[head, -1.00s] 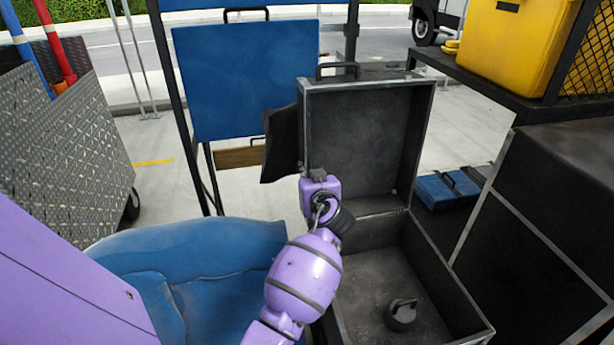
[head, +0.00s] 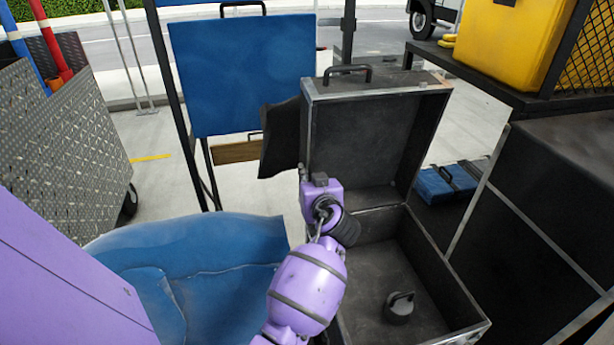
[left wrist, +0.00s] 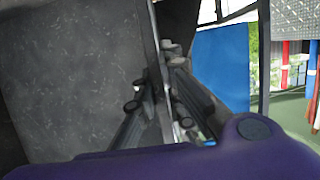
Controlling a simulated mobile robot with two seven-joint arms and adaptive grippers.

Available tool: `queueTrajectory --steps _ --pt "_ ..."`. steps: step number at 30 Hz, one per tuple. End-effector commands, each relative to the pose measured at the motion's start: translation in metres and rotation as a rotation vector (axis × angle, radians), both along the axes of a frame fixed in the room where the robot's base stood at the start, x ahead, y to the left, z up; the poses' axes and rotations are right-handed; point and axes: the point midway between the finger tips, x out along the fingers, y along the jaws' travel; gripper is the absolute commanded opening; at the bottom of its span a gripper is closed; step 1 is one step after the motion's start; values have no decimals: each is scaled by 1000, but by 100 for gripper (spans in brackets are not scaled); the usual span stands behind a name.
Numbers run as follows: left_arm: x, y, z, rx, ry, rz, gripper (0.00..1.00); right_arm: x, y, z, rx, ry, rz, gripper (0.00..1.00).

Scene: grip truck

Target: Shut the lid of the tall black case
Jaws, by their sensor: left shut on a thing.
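The tall black case (head: 462,293) stands open in the head view, its lid (head: 362,140) raised at the back and leaning slightly forward. The lid has metal-edged rims and a handle (head: 347,73) on top. My left gripper (head: 320,184) is at the left edge of the lid; its fingers are mostly hidden behind my wrist there. In the left wrist view the fingers (left wrist: 163,82) are shut on the lid's edge, with the lid's grey speckled face (left wrist: 75,75) on the left. My right gripper is in neither view.
A dark round object with a handle (head: 399,308) lies inside the case. A blue covered thing (head: 190,265) is left of the case. A blue panel (head: 242,75) stands behind. A blue case (head: 447,184) and a black block (head: 540,230) are to the right.

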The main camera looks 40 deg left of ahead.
Motion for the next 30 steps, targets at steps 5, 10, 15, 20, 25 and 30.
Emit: queueTrajectory --steps 5,10,15,20,25,30 --pt "-3 -3 -3 -4 5 1 0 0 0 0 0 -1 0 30" --pt "-3 -3 -2 -3 4 1 0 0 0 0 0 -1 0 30" --pt "-4 -4 -2 -2 4 1 0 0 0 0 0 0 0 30" --pt "-8 -9 -4 -4 5 0 0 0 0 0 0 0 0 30" --pt "-12 -14 -4 -4 5 0 0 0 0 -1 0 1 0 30" --pt "-16 -19 -5 -4 5 0 0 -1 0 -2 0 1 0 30"
